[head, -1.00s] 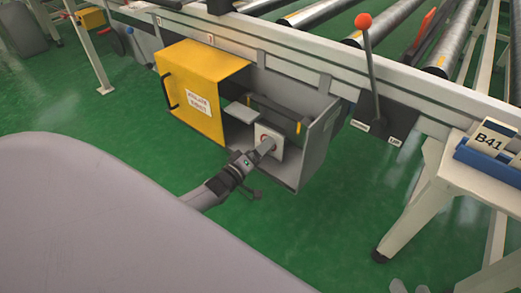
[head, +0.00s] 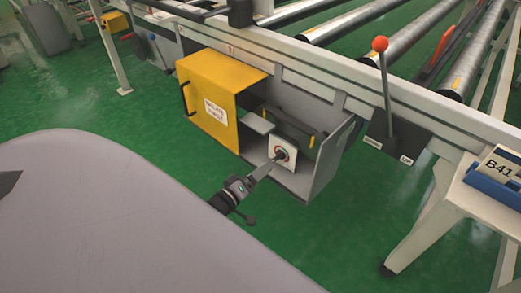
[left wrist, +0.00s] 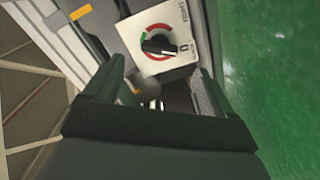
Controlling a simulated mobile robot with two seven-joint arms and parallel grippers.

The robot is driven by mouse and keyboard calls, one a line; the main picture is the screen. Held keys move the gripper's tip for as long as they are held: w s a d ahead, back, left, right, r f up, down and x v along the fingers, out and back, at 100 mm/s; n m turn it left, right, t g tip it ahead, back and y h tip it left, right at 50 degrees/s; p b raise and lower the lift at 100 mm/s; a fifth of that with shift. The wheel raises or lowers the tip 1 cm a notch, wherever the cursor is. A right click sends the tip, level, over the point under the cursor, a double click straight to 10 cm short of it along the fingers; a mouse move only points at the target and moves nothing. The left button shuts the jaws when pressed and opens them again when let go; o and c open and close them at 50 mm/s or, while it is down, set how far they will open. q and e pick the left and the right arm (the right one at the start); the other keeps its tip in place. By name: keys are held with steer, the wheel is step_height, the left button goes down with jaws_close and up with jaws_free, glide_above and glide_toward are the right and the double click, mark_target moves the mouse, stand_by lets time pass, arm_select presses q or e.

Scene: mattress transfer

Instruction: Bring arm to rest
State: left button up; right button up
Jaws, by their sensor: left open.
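My left gripper (head: 264,171) reaches toward the open grey box in the head view. It is open and empty, and appears drawn back from the switch. The switch is a black rotary knob (head: 281,155) on a white plate with a red and green ring. In the left wrist view the knob (left wrist: 160,45) sits ahead of the open fingers (left wrist: 157,70), with its handle pointing toward a "0" mark. My right gripper is not in view.
A yellow door (head: 212,105) stands open at the box's left. A grey wall (head: 330,158) closes its right side. A lever with a red ball (head: 380,44) and a white stand (head: 458,215) are at right. Green floor (head: 320,235) is clear below.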

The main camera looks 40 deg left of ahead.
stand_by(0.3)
arm_select(q)
steer(key=s+d+r+m+g+p, duration=0.2)
steer(key=s+d+r+m+p, duration=0.2)
steer(key=r+p, duration=0.4)
steer(key=s+d+r+m+g+p, duration=0.3)
steer(key=s+d+r+p, duration=0.3)
steer(key=s+r+p, duration=0.2)
steer(key=s+d+r+m+g+h+p, duration=0.1)
steer(key=s+d+r+m+p, duration=0.3)
steer(key=r+p, duration=0.5)
steer(key=s+m+g+p, duration=0.1)
steer(key=s+m, duration=0.1)
steer(key=s, duration=0.1)
steer(key=shift+d+r+g, duration=0.2)
steer(key=shift+d+g, duration=0.1)
steer(key=shift+d, duration=0.1)
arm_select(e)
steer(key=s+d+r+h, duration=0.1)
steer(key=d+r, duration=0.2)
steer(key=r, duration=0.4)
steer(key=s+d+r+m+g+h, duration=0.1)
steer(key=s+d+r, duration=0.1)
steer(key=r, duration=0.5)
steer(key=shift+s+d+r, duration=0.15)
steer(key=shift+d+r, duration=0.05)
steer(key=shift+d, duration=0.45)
